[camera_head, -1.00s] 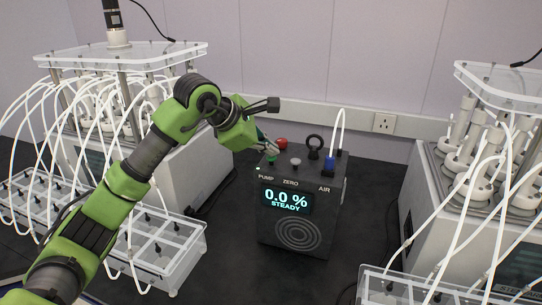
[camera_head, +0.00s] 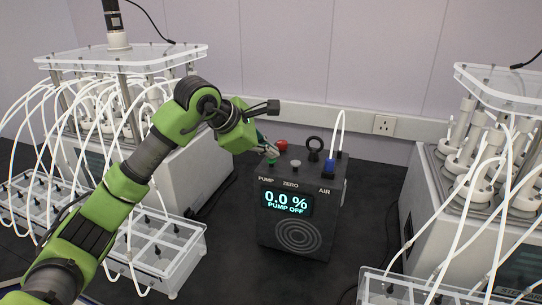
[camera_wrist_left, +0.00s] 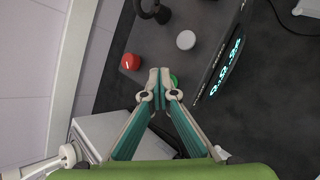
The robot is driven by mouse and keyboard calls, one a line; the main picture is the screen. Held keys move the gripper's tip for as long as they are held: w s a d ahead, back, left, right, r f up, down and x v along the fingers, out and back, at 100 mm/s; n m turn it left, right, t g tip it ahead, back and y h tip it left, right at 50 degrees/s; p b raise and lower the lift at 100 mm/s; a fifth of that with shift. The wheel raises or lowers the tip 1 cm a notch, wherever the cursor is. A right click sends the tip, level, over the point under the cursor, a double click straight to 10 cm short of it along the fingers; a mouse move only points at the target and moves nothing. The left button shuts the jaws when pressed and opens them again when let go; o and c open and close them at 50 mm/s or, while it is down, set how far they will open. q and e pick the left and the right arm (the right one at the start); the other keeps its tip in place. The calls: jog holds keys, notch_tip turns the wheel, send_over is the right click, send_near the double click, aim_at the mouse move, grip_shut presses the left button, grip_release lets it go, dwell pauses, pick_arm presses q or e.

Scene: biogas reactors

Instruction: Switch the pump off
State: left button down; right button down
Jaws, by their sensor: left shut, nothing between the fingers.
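The dark analyser box (camera_head: 299,240) stands on the black bench in the middle of the head view. Its display (camera_head: 287,202) reads "0.0 %" and "PUMP OFF". The green pump button (camera_head: 271,161) is on its top left, by the PUMP label. In the left wrist view the green button (camera_wrist_left: 174,79) shows partly behind the fingertips. My left gripper (camera_head: 269,151) is shut and empty, its tips at or just above the green button; I cannot tell if they touch. It also shows in the left wrist view (camera_wrist_left: 159,92). My right gripper is not in view.
The top also has a white ZERO button (camera_head: 295,164), a red button (camera_head: 281,146), a black ring handle (camera_head: 314,147) and a blue AIR connector (camera_head: 329,165) with a white tube. Reactor units with white tubes stand left (camera_head: 180,155) and right (camera_head: 432,215).

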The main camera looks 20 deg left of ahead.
aim_at(269, 160)
pick_arm(q)
jog(key=shift+r+p, duration=0.3)
jog(key=shift+r, duration=0.35)
notch_tip(269, 160, up, 6)
jog(key=p, duration=0.4)
